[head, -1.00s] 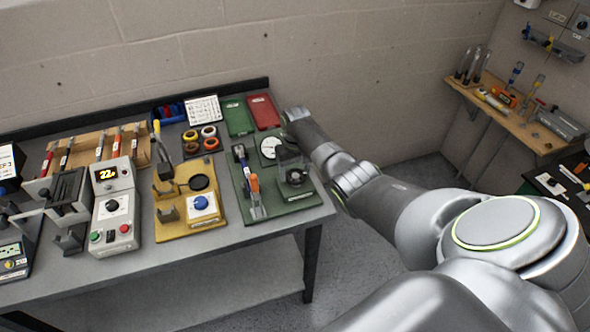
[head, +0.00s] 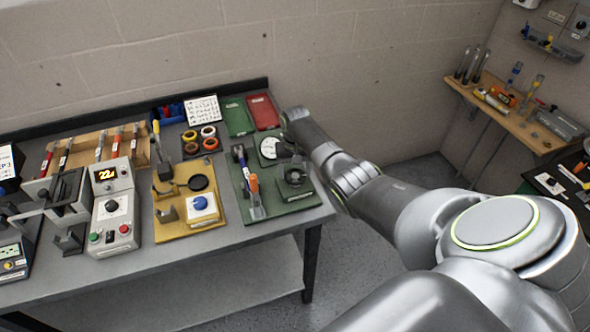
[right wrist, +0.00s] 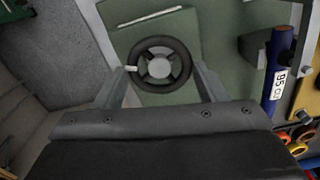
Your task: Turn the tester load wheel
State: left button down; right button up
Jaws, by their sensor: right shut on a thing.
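The tester is a green board (head: 291,203) at the right end of the bench, with a round white gauge (head: 268,148) at its back. Its load wheel (head: 295,178) is a dark spoked ring with a small pale handle, seen from above in the right wrist view (right wrist: 159,83). My right gripper (head: 291,161) reaches over the wheel from the back right. In the right wrist view its two fingers (right wrist: 160,72) stand on either side of the rim, shut on the wheel. My left gripper is out of view.
A yellow board (head: 180,222) and a grey box with an orange display (head: 112,205) are further left. Green and red trays (head: 263,111) lie behind.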

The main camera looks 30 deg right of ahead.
aim_at(295, 174)
jog(key=o, duration=1)
jog(key=shift+r, duration=0.15)
notch_tip(295, 174, up, 17)
jog(key=shift+r+b, duration=0.15)
jog(key=shift+b, duration=0.2)
dwell(0.7)
